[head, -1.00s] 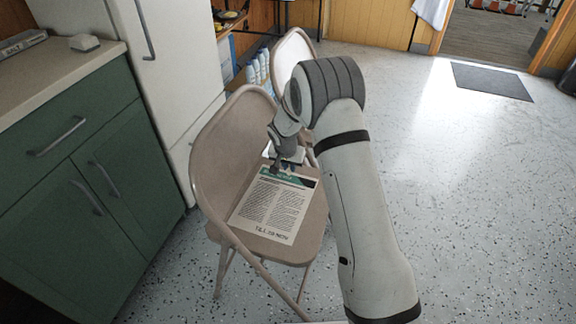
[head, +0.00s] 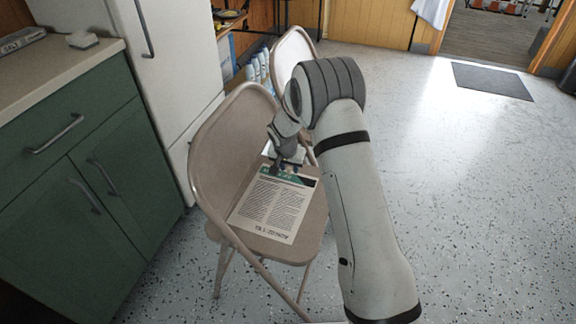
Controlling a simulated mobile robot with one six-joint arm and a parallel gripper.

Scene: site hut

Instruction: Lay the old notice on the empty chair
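The notice (head: 265,207) is a cream printed sheet with a green band along its far edge. It lies face up, flat on or very close to the beige seat of the near folding chair (head: 226,135). My gripper (head: 287,167) points down at the sheet's far edge, over the green band. The fingertips are small and partly hidden by my wrist, so I cannot tell whether they pinch the sheet or are apart. A second folding chair (head: 288,44) stands behind, its seat mostly hidden by my arm.
A green cabinet (head: 118,182) with a pale worktop (head: 62,68) stands at the left, with a white fridge (head: 180,60) behind it. Several white bottles (head: 258,70) stand near the back chair. Speckled floor is open at the right, with a dark mat (head: 491,81) near the doorway.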

